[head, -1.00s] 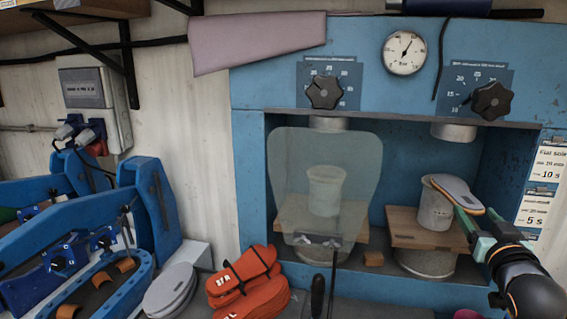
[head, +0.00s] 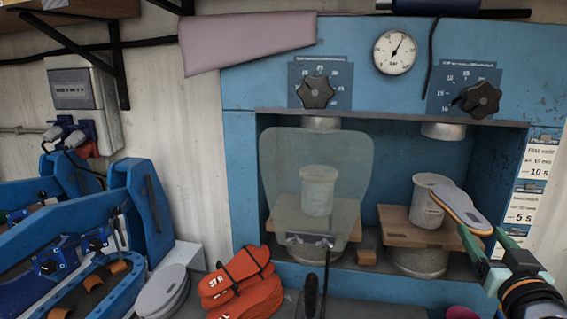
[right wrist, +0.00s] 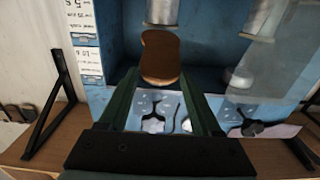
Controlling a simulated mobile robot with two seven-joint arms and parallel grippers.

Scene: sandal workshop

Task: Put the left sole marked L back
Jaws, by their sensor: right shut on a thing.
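My right gripper (head: 488,238) is shut on a sole (head: 461,207) with a grey top and a tan-orange edge, at the right of the head view. The sole is held in the air in front of the press's right bay, its far end overlapping the right metal cylinder (head: 424,208) in the picture. In the right wrist view the sole's brown face (right wrist: 160,57) stands out between the fingertips (right wrist: 160,80). I cannot make out an L mark on it. My left gripper is not in view.
The blue press (head: 240,180) has a clear guard (head: 270,165) before its left bay and a wooden board (head: 395,226) in its right bay. Strapped orange pieces (head: 240,295) and grey soles (head: 160,292) lie at the lower left, beside blue clamps (head: 150,215).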

